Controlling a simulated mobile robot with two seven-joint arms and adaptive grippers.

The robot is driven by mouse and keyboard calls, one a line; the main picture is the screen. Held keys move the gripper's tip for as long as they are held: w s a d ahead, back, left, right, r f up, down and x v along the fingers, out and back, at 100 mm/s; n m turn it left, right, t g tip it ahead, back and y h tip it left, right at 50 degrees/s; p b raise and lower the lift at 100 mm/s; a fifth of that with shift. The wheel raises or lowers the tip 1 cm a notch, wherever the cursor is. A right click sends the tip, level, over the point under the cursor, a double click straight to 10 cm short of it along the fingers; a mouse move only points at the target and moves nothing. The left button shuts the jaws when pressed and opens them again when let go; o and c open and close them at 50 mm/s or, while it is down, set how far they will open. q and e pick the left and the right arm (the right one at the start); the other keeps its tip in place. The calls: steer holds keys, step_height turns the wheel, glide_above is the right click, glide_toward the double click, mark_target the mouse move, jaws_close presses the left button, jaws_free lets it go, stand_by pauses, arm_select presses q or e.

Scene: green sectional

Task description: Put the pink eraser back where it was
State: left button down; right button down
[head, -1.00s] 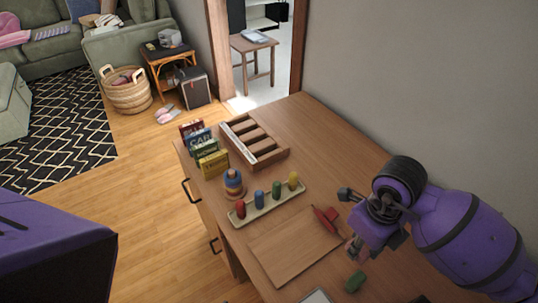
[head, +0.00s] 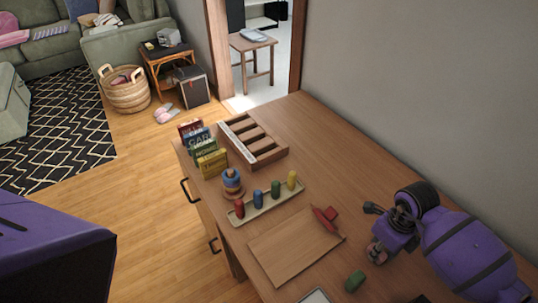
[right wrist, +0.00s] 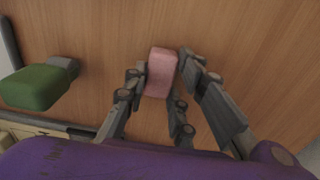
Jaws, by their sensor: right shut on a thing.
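The pink eraser (right wrist: 161,73) is between the fingers of my right gripper (right wrist: 162,69) in the right wrist view. The fingers are shut on it, with wood surface behind it. In the head view my right gripper (head: 377,254) is over the right part of the desk (head: 330,125), right of the wooden board (head: 290,246). The eraser is too small and covered there to make out well. My left gripper is not in view.
A green object (head: 355,281) lies near the gripper; it also shows in the right wrist view (right wrist: 36,87). Red items (head: 325,220) lie at the board's corner. A peg tray (head: 265,200), ring stacker (head: 232,182), small boxes (head: 205,150) and wooden rack (head: 255,140) stand farther back.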

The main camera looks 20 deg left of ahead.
steer(key=shift+f, duration=0.15)
steer(key=c, duration=1.5)
jaws_free()
steer(key=shift+o, duration=0.2)
step_height(320, 180, up, 12)
steer(key=shift+r, duration=0.25)
